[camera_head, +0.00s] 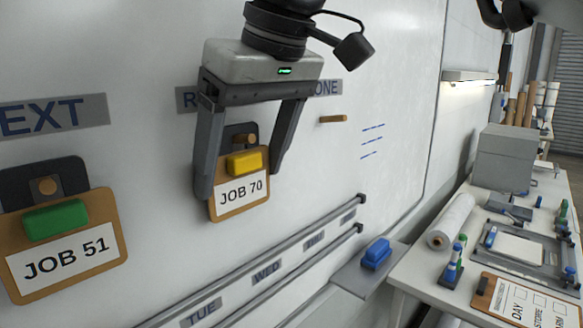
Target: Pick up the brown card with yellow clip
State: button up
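The brown card with the yellow clip (241,193) carries a white label reading JOB 70. It hangs on the whiteboard at a wooden peg (249,139), with a dark tab behind its top. The yellow clip (245,162) is at the card's upper part. My gripper (240,183) is open, with one finger at the card's left edge and the other near its right edge. I cannot tell whether either finger touches the card. The gripper body covers part of the board's lettering above the card.
Another brown card with a green clip (66,257), labelled JOB 51, hangs at the left. An empty peg (334,119) sticks out to the right. Rails (275,262) with weekday labels run below. A blue eraser-like block (377,253) sits on a ledge beside a cluttered worktable (405,278).

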jog(key=shift+c, duration=0.6)
jog(key=shift+r, duration=0.1)
jog(key=shift+r, duration=0.15)
jog(key=s+d+b, duration=0.2)
jog(key=s+d, duration=0.9)
jog(key=d, duration=0.2)
jog(key=shift+s+d+b, duration=0.3)
jog(key=shift+s+d, duration=0.1)
jog(key=shift+r+p, duration=0.4)
jog(key=s+d, duration=0.3)
jog(key=shift+d+r, duration=0.2)
jog(key=shift+r, duration=0.2)
dwell(0.3)
dwell(0.4)
